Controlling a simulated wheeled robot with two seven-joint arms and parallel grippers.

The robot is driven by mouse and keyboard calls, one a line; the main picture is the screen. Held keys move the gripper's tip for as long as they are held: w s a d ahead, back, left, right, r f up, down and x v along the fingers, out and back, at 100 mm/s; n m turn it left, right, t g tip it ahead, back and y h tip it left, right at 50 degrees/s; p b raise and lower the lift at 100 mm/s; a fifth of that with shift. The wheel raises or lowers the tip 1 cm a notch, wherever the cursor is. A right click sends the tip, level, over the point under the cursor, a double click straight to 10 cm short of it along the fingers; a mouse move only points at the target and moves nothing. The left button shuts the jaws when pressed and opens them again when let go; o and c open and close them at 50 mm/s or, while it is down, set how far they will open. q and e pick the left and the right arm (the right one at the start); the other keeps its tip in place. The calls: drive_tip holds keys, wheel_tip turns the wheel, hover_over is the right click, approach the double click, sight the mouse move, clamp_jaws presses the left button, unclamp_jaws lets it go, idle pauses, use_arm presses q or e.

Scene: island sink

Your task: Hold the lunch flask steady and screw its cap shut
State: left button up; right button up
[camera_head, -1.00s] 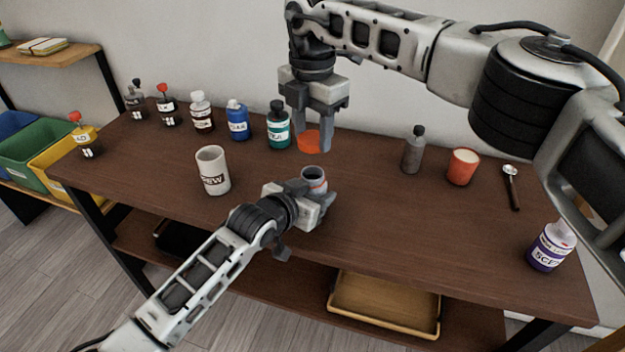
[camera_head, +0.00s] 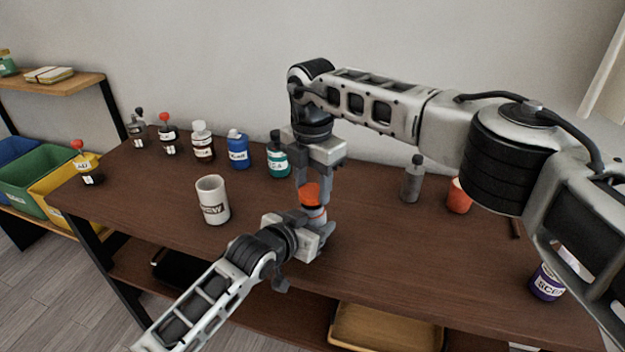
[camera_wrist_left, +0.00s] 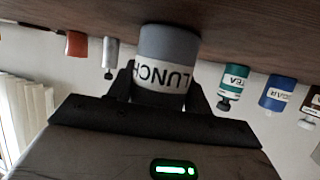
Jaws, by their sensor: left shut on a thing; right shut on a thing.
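The grey lunch flask stands upright on the brown table; its top shows in the head view (camera_head: 316,213), its lower part hidden by my left gripper (camera_head: 319,228). In the left wrist view, the flask (camera_wrist_left: 167,45) appears upside down with a white "LUNCH" label. My left gripper is shut around it. My right gripper (camera_head: 312,188) comes from above and is shut on the orange cap (camera_head: 310,193). The cap is right at the flask's mouth, roughly in line with it. I cannot tell whether it touches or is engaged.
A white mug (camera_head: 212,200) stands left of the flask. A row of labelled bottles, including a teal one (camera_head: 278,158), lines the table's back. A grey bottle (camera_head: 412,180) and an orange cup (camera_head: 458,197) stand to the right. The table's front right is mostly clear.

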drive_tip(key=shift+f, duration=0.65)
drive_tip(key=shift+f, duration=0.6)
drive_tip(key=m, duration=0.6)
drive_tip(key=shift+m, duration=0.3)
drive_tip(key=o, duration=1)
drive_tip(key=shift+c, duration=0.2)
drive_tip(key=shift+r, duration=0.1)
drive_tip(key=shift+r, duration=2.2)
